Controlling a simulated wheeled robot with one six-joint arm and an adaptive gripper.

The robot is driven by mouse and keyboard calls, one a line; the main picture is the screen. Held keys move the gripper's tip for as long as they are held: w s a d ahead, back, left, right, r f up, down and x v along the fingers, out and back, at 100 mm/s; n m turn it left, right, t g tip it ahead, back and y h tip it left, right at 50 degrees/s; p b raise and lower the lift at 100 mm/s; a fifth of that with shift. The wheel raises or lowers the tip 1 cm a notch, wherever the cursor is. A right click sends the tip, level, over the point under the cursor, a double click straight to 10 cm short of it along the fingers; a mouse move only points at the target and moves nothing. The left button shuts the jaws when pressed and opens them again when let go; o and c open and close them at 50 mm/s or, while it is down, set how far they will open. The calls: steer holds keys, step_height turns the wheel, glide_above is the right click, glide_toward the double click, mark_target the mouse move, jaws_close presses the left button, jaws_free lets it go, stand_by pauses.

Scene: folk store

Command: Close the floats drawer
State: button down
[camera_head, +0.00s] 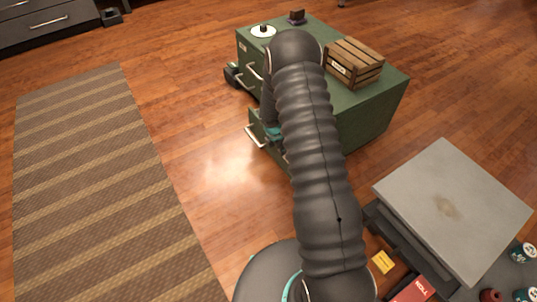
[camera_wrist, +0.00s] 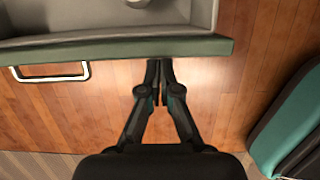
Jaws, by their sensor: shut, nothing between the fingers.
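The green cabinet (camera_head: 366,112) stands on the wood floor with a lower drawer (camera_head: 256,119) pulled out. No label shows on this drawer, so I cannot tell by name whether it is the floats drawer. In the wrist view, its green front (camera_wrist: 110,48) crosses the top, with a pale bar handle (camera_wrist: 50,72) at left. Its grey inside holds a small pale item (camera_wrist: 138,3), cut off by the picture's edge. My gripper (camera_wrist: 160,64) is shut and empty, its tips at the drawer front, right of the handle. I cannot tell whether they touch. My arm hides much of the drawer in the head view.
A wooden crate (camera_head: 354,63), a white disc (camera_head: 263,31) and a small dark object (camera_head: 297,17) sit on the cabinet top. An upper handle (camera_head: 254,72) shows on its front. A striped rug (camera_head: 95,190) lies at left, with bare floor between.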

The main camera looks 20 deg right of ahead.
steer(key=d, duration=0.2)
steer(key=w+d, duration=0.1)
steer(key=d+p, duration=0.1)
steer(key=d, duration=0.1)
steer(key=shift+w+d, duration=0.25)
steer(key=shift+d, duration=0.1)
steer(key=shift+a, duration=0.15)
